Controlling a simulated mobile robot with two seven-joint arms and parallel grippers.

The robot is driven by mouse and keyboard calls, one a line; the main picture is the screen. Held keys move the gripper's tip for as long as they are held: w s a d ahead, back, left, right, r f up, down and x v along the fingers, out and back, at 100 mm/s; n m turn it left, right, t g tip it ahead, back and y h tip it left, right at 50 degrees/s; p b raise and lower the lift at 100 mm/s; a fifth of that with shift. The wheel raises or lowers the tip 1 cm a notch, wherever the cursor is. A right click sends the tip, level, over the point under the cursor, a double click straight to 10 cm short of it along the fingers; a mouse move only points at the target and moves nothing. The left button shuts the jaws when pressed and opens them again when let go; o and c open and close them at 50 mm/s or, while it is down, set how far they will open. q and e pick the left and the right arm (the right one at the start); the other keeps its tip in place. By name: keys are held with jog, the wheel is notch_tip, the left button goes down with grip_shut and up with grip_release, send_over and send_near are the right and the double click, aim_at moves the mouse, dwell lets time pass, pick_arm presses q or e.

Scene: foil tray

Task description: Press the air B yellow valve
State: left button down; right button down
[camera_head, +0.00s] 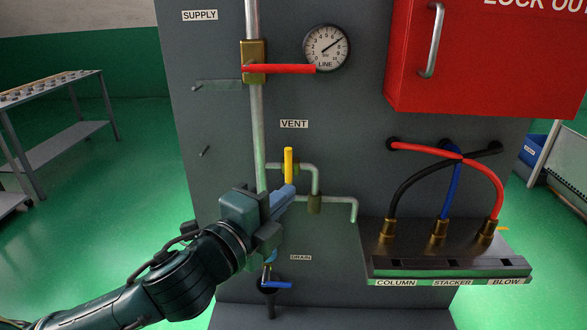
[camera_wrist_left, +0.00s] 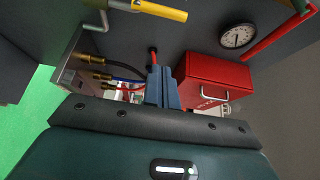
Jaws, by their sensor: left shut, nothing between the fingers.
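The yellow valve handle (camera_head: 289,163) stands upright on the vent pipe, just below the VENT label (camera_head: 293,124). In the left wrist view the yellow handle (camera_wrist_left: 163,11) lies across the top edge. My left gripper (camera_head: 288,190) is shut and empty, with its blue fingers just below the handle in the head view. The fingers hide part of the pipework there. In the left wrist view the fingertips (camera_wrist_left: 162,70) are visibly apart from the handle. I cannot tell the exact depth gap. My right gripper is in neither view.
Above is a red supply lever (camera_head: 280,69) set horizontally, beside a gauge (camera_head: 326,47). A blue drain handle (camera_head: 276,284) is below my gripper. To the right are a red lockout box (camera_head: 480,60) and a manifold shelf (camera_head: 445,265) with hoses.

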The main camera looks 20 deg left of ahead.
aim_at(288, 168)
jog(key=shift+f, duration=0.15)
